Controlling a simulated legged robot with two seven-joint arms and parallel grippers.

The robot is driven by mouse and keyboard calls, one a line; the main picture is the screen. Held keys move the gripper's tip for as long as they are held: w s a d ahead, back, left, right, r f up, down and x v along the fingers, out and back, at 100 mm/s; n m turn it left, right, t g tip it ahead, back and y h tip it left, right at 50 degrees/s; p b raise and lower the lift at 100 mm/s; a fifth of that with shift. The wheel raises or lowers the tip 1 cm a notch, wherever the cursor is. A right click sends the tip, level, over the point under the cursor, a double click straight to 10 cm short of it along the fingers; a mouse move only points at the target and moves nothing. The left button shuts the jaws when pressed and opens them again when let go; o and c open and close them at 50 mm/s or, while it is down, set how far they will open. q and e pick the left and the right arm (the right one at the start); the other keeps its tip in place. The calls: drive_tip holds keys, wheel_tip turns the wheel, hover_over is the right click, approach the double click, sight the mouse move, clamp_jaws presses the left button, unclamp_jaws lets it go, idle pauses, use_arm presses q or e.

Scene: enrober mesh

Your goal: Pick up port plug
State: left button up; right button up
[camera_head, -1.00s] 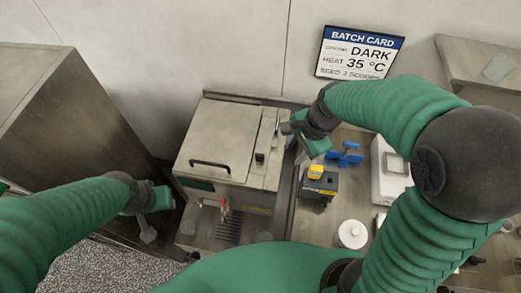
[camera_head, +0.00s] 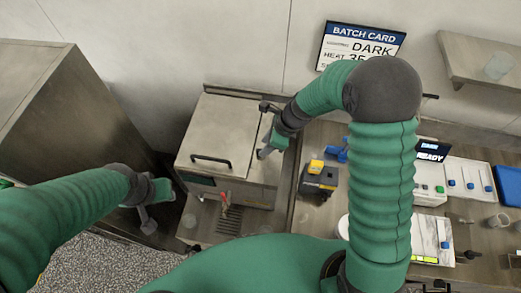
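The steel machine (camera_head: 220,130) stands in the middle with a hinged lid and a narrow strip along its right side. My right gripper (camera_head: 264,153) points down over that strip, at its front part. The small dark port plug is not clearly visible now; my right gripper covers the spot where a small black piece stood on the strip. I cannot tell whether the fingers touch it or are closed on it. My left gripper (camera_head: 148,224) hangs left of the machine, away from it, and its fingers are too small to read.
A black block with a yellow top (camera_head: 319,182) and a blue part (camera_head: 338,153) sit on the bench right of the machine. A red-handled tap (camera_head: 225,200) is at the machine's front. A device reading READY (camera_head: 430,152) and a blue tray (camera_head: 509,186) lie farther right.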

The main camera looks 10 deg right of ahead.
drive_tip(key=shift+x, duration=1.75)
clamp_jaws()
